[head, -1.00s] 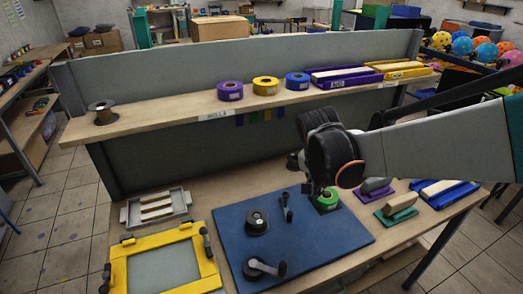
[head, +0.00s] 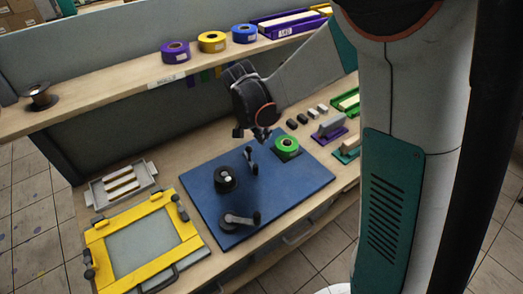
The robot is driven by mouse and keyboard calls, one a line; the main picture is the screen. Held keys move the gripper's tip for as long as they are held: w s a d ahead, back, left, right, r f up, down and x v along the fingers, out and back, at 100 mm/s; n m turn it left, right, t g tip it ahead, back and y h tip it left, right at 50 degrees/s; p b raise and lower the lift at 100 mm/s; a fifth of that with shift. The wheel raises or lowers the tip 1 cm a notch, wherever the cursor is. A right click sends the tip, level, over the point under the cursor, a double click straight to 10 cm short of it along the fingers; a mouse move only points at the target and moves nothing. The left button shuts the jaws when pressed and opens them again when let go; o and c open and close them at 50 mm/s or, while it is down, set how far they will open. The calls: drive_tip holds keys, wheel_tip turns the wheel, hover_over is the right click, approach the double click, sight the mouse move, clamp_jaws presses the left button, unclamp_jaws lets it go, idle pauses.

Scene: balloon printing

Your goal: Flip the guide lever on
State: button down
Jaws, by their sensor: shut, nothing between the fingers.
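A blue board (head: 290,190) lies on the table. A small dark lever (head: 252,162) stands on it near its back edge, between a black spool holder and a green roll; I take it to be the guide lever. Another lever, a crank with a grey arm and dark knob (head: 240,219), sits nearer the front edge. My gripper (head: 262,136) is shut and empty, pointing down just above and behind the small lever. I cannot tell whether it touches the lever.
The black spool holder (head: 226,179) and the green roll (head: 286,147) flank the small lever. A yellow frame (head: 112,269) lies at the left, with a grey tray (head: 98,197) behind it. A shelf (head: 130,96) with coloured rolls runs along the back.

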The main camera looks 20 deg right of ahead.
sight(250, 156)
drive_tip(key=b+x, duration=0.2)
drive_tip(key=x, duration=0.8)
drive_tip(key=shift+d+f, duration=0.1)
drive_tip(key=s+a, duration=0.2)
drive_tip(key=a, duration=0.1)
drive_tip(key=shift+r+b, duration=0.25)
drive_tip(key=shift+b, duration=0.15)
drive_tip(key=shift+a, duration=0.25)
drive_tip(key=shift+s, duration=0.1)
drive_tip(key=shift+a+m, duration=0.4)
drive_tip(key=shift+s+a, duration=0.1)
drive_tip(key=shift+a, duration=0.05)
drive_tip(key=shift+s+a+m+g+b, duration=0.15)
drive_tip(key=shift+a+m+g+b, duration=0.25)
drive_tip(key=shift+a+m+b, duration=0.4)
drive_tip(key=shift+a, duration=1.45)
